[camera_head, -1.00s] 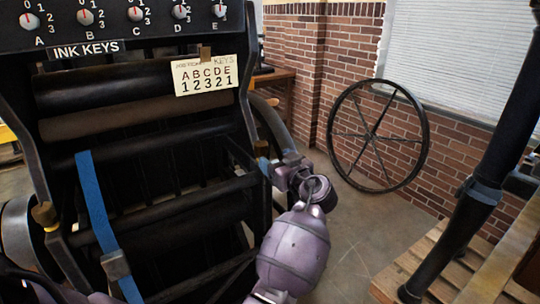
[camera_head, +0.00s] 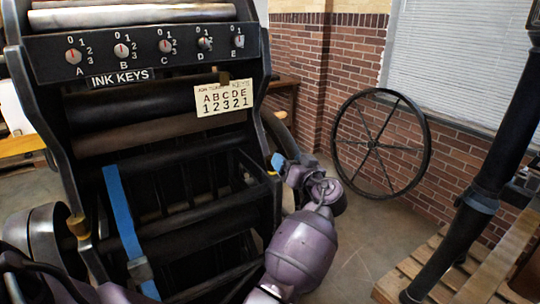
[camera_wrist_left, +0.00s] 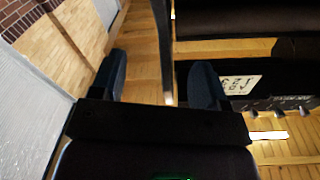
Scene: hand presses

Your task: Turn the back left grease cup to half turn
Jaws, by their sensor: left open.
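A brass-coloured grease cup (camera_head: 79,225) seems to show on the left side of the press frame; I cannot tell whether it is the back left one or read its turn. No grease cup can be made out there.
A spoked wheel (camera_head: 428,140) leans by the brick wall. A wooden pallet (camera_head: 425,260) lies at the right. Some floor between is clear.

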